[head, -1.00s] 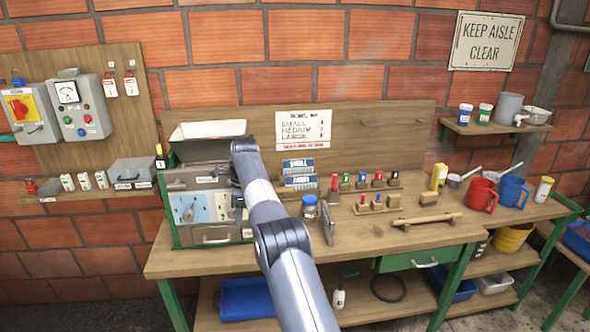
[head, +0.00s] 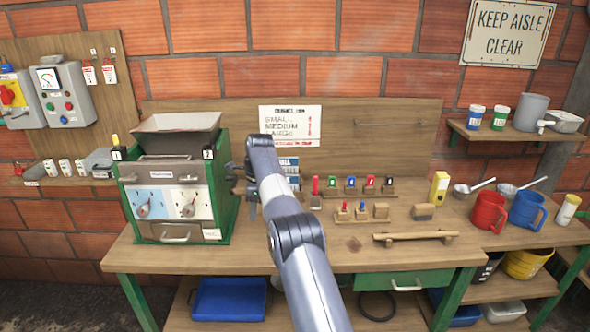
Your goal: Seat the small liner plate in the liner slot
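The green-framed pulper (head: 225,200) stands at the left end of the bench, with a hopper on top and a two-dial front panel. I cannot make out a liner slot on it. Labelled blue-and-white plates (head: 288,165) stand upright behind my arm at the bench back, largely covered. I cannot tell which is the small liner plate. My gripper (head: 251,198) is just right of the pulper, mostly hidden behind my forearm. Only dark parts of it show, so its opening and anything in it cannot be made out.
Small coloured-handled tools (head: 350,185) stand in a rack right of my arm. A wooden bar (head: 412,238) lies near the bench front. Red (head: 488,211) and blue (head: 527,209) mugs stand at the right. The bench front between pulper and arm is clear.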

